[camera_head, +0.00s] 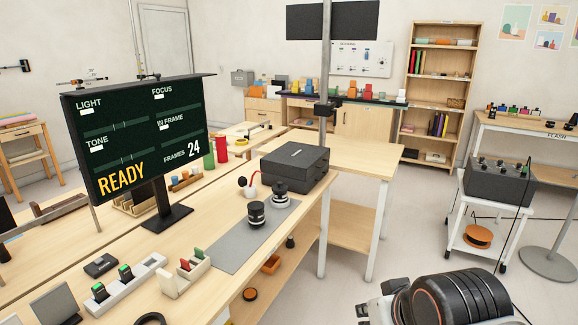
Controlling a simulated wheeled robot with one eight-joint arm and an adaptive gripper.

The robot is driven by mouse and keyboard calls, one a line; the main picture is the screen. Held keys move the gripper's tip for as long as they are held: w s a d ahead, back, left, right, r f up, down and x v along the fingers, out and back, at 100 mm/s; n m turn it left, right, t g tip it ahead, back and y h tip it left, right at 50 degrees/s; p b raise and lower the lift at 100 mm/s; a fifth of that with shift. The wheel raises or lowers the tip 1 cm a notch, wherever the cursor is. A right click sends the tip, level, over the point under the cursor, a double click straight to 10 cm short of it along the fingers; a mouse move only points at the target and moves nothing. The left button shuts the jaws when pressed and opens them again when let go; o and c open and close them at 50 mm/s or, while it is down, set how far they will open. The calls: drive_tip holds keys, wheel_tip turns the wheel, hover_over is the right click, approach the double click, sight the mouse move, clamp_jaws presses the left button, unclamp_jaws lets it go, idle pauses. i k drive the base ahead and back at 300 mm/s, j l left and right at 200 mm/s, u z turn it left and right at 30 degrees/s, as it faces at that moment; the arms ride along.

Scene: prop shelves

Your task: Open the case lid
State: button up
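A dark grey case (297,159) sits at the far end of the wooden workbench, near its corner. Its lid (296,153) looks shut, lying flat on top. The front face of the case is small in view, and its latches or handle cannot be made out clearly. A part of my own arm shows at the bottom right, well apart from the case. The fingers of my gripper are not visible.
A monitor (140,135) stands at left. Open floor (365,255) lies right of the workbench; a white cart (490,215) stands farther right.

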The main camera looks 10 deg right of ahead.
sight(300, 161)
drive_tip(key=i+l+z, duration=0.1)
drive_tip(key=i+z, duration=0.15)
drive_tip(key=i, duration=0.3)
drive_tip(key=i+z, duration=0.25)
drive_tip(key=i, duration=0.3)
drive_tip(key=i+u, duration=0.45)
drive_tip(key=i+l+u, duration=0.2)
drive_tip(key=u, duration=0.25)
drive_tip(key=i+l+u, duration=0.55)
drive_tip(key=u, duration=0.15)
